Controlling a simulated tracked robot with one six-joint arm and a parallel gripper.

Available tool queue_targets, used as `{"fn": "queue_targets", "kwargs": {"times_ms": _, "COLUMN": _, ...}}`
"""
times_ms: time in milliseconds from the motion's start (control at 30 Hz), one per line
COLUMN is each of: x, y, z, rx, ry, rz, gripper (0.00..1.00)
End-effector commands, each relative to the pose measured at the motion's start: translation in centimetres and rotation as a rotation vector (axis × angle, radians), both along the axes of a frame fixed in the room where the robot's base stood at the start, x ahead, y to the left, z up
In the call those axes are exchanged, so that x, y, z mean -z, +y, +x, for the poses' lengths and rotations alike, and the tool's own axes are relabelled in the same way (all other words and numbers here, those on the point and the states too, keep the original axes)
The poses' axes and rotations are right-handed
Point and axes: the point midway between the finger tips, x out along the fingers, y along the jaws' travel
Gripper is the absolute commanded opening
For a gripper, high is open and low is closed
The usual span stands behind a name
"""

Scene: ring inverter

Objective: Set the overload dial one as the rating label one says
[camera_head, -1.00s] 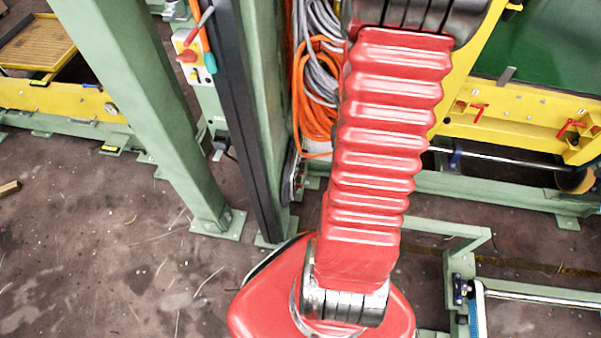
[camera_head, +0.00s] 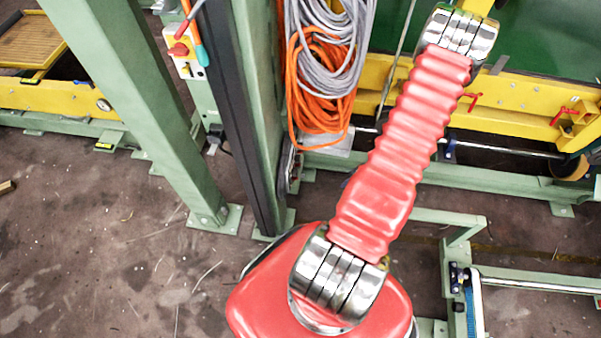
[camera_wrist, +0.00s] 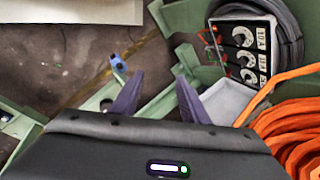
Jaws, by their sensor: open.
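In the wrist view a dark panel (camera_wrist: 225,22) carries a row of three pale round dials: an upper dial (camera_wrist: 242,36), a middle dial (camera_wrist: 246,57) and a lower dial (camera_wrist: 249,76). I cannot tell which dial is dial one. My gripper (camera_wrist: 157,96) is open and empty, with two purple fingers apart. The panel lies beyond and to the right of the fingers, touching neither. Neither the dials nor my gripper can be made out in the head view.
Orange cable (camera_wrist: 290,120) hangs close at the right in the wrist view; orange and grey coils (camera_head: 325,80) hang beside a green post (camera_head: 255,110) in the head view. Red wires (camera_wrist: 217,55) lie left of the dials. A grey tray (camera_wrist: 226,101) sits below the panel.

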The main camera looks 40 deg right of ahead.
Motion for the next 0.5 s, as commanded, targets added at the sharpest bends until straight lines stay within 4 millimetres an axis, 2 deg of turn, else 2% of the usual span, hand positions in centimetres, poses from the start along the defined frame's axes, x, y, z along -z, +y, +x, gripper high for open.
{"fn": "queue_targets", "kwargs": {"times_ms": 67, "x": 0.5, "y": 0.9, "z": 1.2, "rx": 0.071, "ry": -0.082, "rz": 0.062, "gripper": 0.41}}
{"fn": "queue_targets", "kwargs": {"times_ms": 167, "x": 0.2, "y": 1.9, "z": 3.1, "rx": 0.16, "ry": -0.187, "rz": 0.151, "gripper": 0.41}}
{"fn": "queue_targets", "kwargs": {"times_ms": 333, "x": -1.6, "y": 3.3, "z": 6.1, "rx": 0.301, "ry": -0.34, "rz": 0.322, "gripper": 0.41}}
{"fn": "queue_targets", "kwargs": {"times_ms": 500, "x": -3.6, "y": 3.8, "z": 8.0, "rx": 0.411, "ry": -0.423, "rz": 0.463, "gripper": 0.41}}
